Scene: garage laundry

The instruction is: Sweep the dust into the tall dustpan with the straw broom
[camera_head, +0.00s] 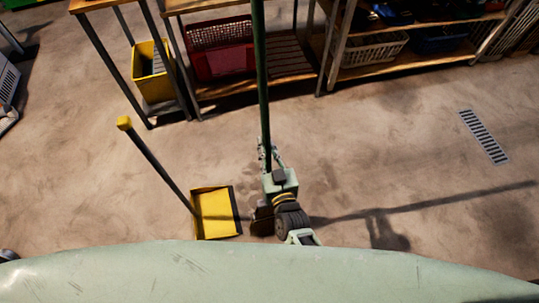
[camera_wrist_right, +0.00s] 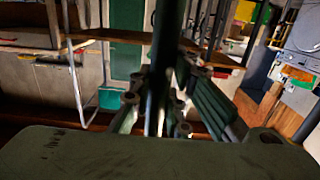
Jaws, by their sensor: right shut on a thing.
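The tall dustpan (camera_head: 213,212) is yellow and stands on the floor left of my right arm, its dark handle leaning up to the left with a yellow grip. The straw broom's long green handle (camera_head: 263,75) rises upright through my right gripper (camera_head: 267,158), which is shut on it. In the right wrist view the handle (camera_wrist_right: 164,60) passes between the fingers (camera_wrist_right: 155,105). Most of the broom's lower end is hidden behind my arm; a brown bit shows just right of the pan. Dark smudges lie near the gripper; I cannot tell dust from floor stains. My left gripper is out of view.
A shelf rack with a red basket (camera_head: 222,62) and a pale basket (camera_head: 372,50) stands at the back. A yellow bucket (camera_head: 153,72) is at its left. A floor drain (camera_head: 484,136) lies at right. The floor between is mostly clear.

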